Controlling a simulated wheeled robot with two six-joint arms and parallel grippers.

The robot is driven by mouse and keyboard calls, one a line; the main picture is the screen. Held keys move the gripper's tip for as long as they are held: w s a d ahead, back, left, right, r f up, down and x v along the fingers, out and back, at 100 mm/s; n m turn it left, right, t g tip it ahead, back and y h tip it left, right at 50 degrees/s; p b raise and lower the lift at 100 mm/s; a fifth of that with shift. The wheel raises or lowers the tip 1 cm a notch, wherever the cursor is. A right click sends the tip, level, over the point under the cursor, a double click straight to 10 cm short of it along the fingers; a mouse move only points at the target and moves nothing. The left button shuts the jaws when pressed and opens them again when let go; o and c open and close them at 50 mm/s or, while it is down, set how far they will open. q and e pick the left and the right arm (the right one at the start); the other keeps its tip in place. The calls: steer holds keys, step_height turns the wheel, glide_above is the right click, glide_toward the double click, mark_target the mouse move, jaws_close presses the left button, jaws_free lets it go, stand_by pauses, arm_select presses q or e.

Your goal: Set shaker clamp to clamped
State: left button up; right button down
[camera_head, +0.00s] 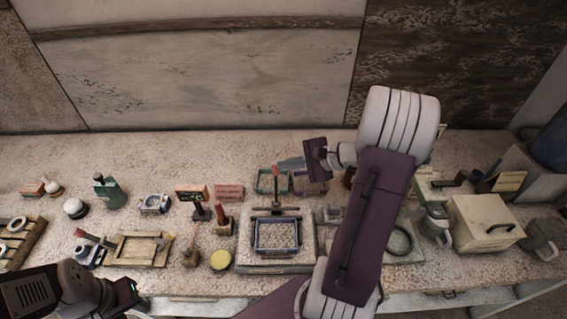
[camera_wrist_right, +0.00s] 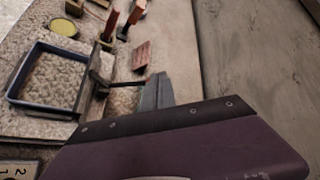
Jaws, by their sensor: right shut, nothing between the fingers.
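The shaker (camera_head: 247,255) stands at the middle front of the bench, with a blue-rimmed tray (camera_head: 278,250) on its top. Its clamp appears to be the dark bar and lever (camera_head: 276,200) at the tray's back edge, with a reddish handle (camera_head: 275,176) sticking up and back. In the right wrist view the clamp lever (camera_wrist_right: 104,82) reaches from the tray's edge toward my fingers. My right gripper (camera_head: 288,163) is shut and empty, its grey fingers (camera_wrist_right: 155,92) close by the handle's end; contact is unclear. My left gripper (camera_head: 128,290) is at the lower left, its fingers unclear.
Several small tools and a yellow-topped jar (camera_head: 220,260) stand left of the shaker. A wooden frame (camera_head: 142,250) lies further left. A beige box (camera_head: 486,224) and a grey jug (camera_head: 436,222) stand at the right. My right arm hides part of the bench there. A wall rises behind.

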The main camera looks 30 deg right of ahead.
mark_target(276, 187)
steer(key=s+d+f+m+t+h, duration=0.1)
steer(key=s+d+f+m+h, duration=0.1)
steer(key=d, duration=0.5)
steer(key=shift+s+d+f+m+b, duration=0.25)
steer(key=shift+s+m, duration=0.25)
steer(key=shift+s, duration=0.55)
steer(key=shift+w+f, duration=0.1)
steer(key=x, duration=1)
steer(key=a+r+p, duration=0.1)
steer(key=s+a+r+p, duration=0.1)
steer(key=a, duration=0.1)
steer(key=shift+s+r, duration=0.15)
steer(key=shift+r, duration=0.2)
steer(key=shift+d, duration=0.1)
